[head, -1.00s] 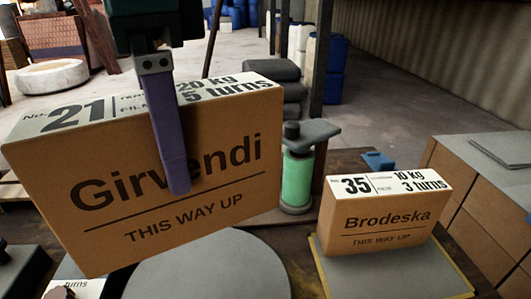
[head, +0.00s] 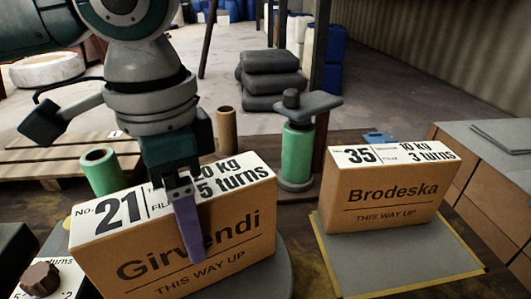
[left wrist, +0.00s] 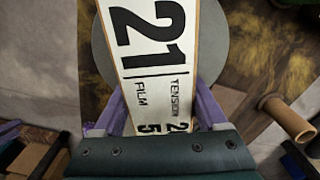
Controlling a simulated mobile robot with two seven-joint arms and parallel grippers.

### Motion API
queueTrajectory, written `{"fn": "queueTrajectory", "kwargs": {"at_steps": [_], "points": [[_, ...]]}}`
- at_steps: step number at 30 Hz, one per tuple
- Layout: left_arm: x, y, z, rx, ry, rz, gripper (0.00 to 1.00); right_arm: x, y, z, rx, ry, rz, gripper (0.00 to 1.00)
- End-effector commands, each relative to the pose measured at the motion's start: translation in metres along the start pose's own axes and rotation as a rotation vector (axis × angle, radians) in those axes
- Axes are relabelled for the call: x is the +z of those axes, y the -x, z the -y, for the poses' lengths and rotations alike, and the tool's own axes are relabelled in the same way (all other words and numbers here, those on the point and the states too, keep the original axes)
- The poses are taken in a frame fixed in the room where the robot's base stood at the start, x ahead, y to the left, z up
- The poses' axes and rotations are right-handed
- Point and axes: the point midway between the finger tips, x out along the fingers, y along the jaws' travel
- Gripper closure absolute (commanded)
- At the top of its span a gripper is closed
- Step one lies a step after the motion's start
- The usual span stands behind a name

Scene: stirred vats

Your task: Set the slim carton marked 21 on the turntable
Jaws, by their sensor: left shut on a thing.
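The slim carton marked 21 (head: 180,262), brown with a white top and the name Girvendi, stands upright over the turntable (head: 280,272), a round grey disc. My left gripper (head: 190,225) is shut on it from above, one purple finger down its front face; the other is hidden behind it. In the left wrist view the carton's white top (left wrist: 150,50) lies between both purple fingers, with the turntable (left wrist: 213,45) showing beneath.
A carton marked 35 (head: 385,192) stands on a yellow-edged grey mat (head: 400,268) to the right. Behind are a green cylinder with a grey top (head: 297,155), a green roll (head: 102,172) and a brown tube (head: 227,130). A dark knob (head: 40,277) is at front left.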

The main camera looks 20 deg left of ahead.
Motion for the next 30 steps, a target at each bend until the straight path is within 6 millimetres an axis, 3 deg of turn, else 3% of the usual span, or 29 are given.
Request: {"fn": "queueTrajectory", "kwargs": {"at_steps": [8, 9, 15, 24, 30], "points": [[-0.001, 0.000, 0.000, 0.000, 0.000, -0.001, 1.00, -0.001, 0.002, 0.000, -0.001, 0.000, 0.000, 0.50], [0.000, -0.002, 0.000, 0.000, 0.000, 0.001, 0.24, -0.001, 0.002, 0.000, -0.001, 0.000, 0.000, 0.50], [0.000, -0.002, 0.000, 0.000, 0.000, 0.000, 0.02, -0.001, 0.001, 0.000, 0.000, 0.000, 0.000, 0.50], [0.000, 0.001, 0.000, -0.001, 0.000, -0.002, 0.00, 0.000, 0.000, 0.000, 0.000, 0.001, 0.000, 0.50], [-0.001, 0.035, 0.001, -0.002, -0.001, -0.004, 0.00, -0.004, 0.013, -0.001, 0.002, 0.003, 0.000, 0.50]]}}
